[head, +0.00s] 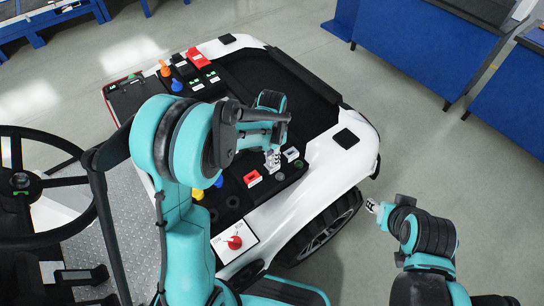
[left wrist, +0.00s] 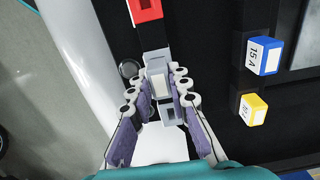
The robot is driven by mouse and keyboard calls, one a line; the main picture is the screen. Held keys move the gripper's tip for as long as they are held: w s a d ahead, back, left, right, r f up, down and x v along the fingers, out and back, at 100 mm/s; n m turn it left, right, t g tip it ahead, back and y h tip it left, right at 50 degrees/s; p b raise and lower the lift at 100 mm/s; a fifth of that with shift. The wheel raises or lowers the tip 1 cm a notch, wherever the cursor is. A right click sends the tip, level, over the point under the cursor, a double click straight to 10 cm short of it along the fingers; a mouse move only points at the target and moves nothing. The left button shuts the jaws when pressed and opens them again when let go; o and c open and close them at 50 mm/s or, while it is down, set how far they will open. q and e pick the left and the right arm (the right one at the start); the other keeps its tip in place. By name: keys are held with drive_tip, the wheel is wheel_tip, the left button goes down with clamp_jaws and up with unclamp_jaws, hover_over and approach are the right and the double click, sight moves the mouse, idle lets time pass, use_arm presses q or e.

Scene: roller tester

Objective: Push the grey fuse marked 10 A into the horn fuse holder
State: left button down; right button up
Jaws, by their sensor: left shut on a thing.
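My left gripper (head: 272,160) is over the black panel of the vehicle. In the left wrist view its fingers (left wrist: 160,88) are closed from both sides on a small pale grey fuse (left wrist: 159,84). The fuse sits between the fingertips in line with a dark strip; its 10 A mark is not readable. Grey blocks show just above and below it, and I cannot tell which belongs to the horn fuse holder or how deep the fuse sits. My right gripper (head: 372,206) hangs over the floor at the right, clear of the vehicle; its jaws are too small to judge.
A red fuse (head: 253,178) stands beside the left gripper, and a white-grey piece (head: 291,154) on its other side. A blue 15 A fuse (left wrist: 263,55) and a yellow fuse (left wrist: 252,108) stand nearby. A red knob (head: 235,242) is on a white plate.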

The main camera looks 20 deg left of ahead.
use_arm(q)
drive_tip(key=shift+f, duration=0.3)
drive_tip(key=shift+s+f+b, duration=0.1)
drive_tip(key=shift+f+b, duration=0.1)
drive_tip(key=shift+b, duration=0.25)
drive_tip(key=c, duration=1.3)
unclamp_jaws()
drive_tip(key=shift+c, duration=0.2)
